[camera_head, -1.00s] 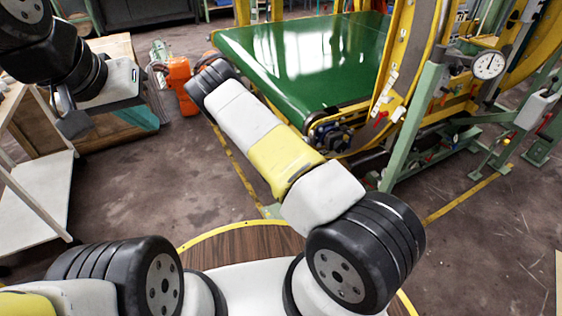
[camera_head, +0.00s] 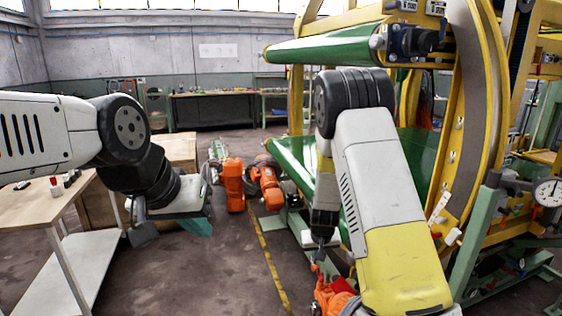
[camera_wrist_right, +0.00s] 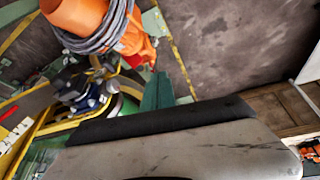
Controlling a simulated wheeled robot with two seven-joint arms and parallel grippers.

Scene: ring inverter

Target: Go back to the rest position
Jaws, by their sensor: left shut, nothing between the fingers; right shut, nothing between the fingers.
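My left gripper (camera_head: 197,226) hangs from the left arm in the head view. It has a grey body and teal fingers, which look closed and empty, above the floor near the wooden table. My right arm stands in the middle of the head view, its white and yellow links in front of the green belt machine. Its hand is mostly hidden behind these links. In the right wrist view the teal fingers of my right gripper (camera_wrist_right: 157,92) show past the grey and black hand, closed and empty.
A wooden-topped table (camera_head: 45,204) with small items stands at the left. Orange units (camera_head: 232,182) stand on the floor ahead. The yellow-framed machine with a green belt (camera_head: 418,155) fills the right side. An orange unit with wound grey cable (camera_wrist_right: 78,14) shows in the right wrist view.

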